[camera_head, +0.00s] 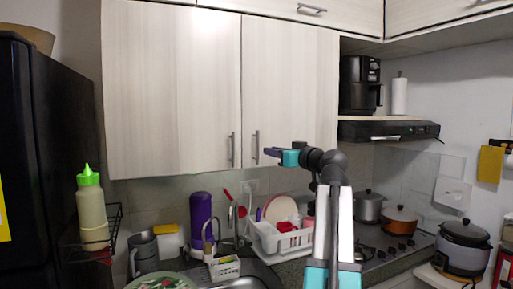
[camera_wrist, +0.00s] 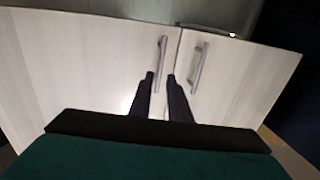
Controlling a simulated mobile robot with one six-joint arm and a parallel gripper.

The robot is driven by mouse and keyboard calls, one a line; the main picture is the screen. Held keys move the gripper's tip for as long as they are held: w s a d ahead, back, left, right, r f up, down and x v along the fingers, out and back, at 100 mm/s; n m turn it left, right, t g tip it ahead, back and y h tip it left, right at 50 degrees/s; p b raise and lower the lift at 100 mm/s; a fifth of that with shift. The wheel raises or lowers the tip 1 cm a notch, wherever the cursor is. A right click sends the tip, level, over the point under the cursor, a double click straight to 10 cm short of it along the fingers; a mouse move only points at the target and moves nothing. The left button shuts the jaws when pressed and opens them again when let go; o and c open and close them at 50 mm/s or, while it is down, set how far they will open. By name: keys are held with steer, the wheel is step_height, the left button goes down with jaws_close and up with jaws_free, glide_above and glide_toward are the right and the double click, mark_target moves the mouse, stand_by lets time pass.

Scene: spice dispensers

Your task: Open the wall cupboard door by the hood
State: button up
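The wall cupboard door by the hood (camera_head: 290,85) is the right one of two pale wood doors and is closed. Its upright metal handle (camera_head: 255,147) is near its lower left edge. In the wrist view, which looks upside down, this door (camera_wrist: 85,60) is on the left and its handle (camera_wrist: 161,60) lines up with the gap between my fingertips. My gripper (camera_head: 270,153) is just right of the handle in the head view. In the wrist view my gripper (camera_wrist: 160,78) has its two dark fingers apart. I cannot tell whether they touch the handle.
The left door (camera_head: 172,90) is closed, its handle (camera_head: 232,150) close by. The black hood (camera_head: 388,131) is to the right, with a coffee maker (camera_head: 358,85) above it. A dish rack (camera_head: 282,240) and a purple bottle (camera_head: 201,220) stand below. A dark fridge (camera_head: 45,150) is at left.

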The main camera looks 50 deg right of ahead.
mark_target(258, 148)
steer(key=w+p, duration=0.1)
steer(key=w, duration=0.2)
steer(key=w+d, duration=0.1)
steer(key=w, duration=0.2)
steer(key=w+p, duration=0.1)
steer(key=w, duration=0.2)
steer(key=shift+w+d+p, duration=0.3)
steer(key=shift+d, duration=0.1)
jaws_close()
